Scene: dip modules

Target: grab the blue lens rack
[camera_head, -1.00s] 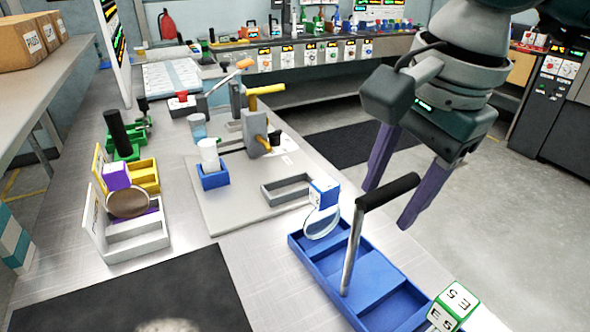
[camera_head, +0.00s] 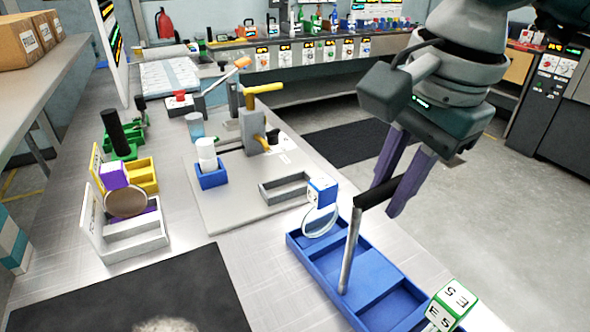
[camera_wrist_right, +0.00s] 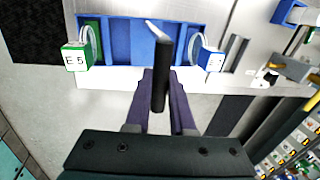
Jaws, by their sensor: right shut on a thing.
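The blue lens rack (camera_head: 372,277) is a long blue tray with compartments at the table's right front edge. A grey post rises from its middle to a black bar handle (camera_head: 371,194). My right gripper (camera_head: 386,194) has its purple fingers on either side of this handle and is shut on it. In the right wrist view the handle (camera_wrist_right: 160,88) lies between the fingers, with the rack (camera_wrist_right: 118,40) beyond. A clear lens with a blue-and-white cube (camera_head: 322,191) stands at the rack's far end. A green-and-white cube (camera_head: 452,303) is at its near end. My left gripper is not in view.
A grey board (camera_head: 225,222) with a clamp fixture (camera_head: 253,130) and a grey U-shaped frame (camera_head: 284,189) lies left of the rack. A white holder (camera_head: 134,240) with a brown disc stands farther left. A dark mat (camera_head: 180,290) lies at the front.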

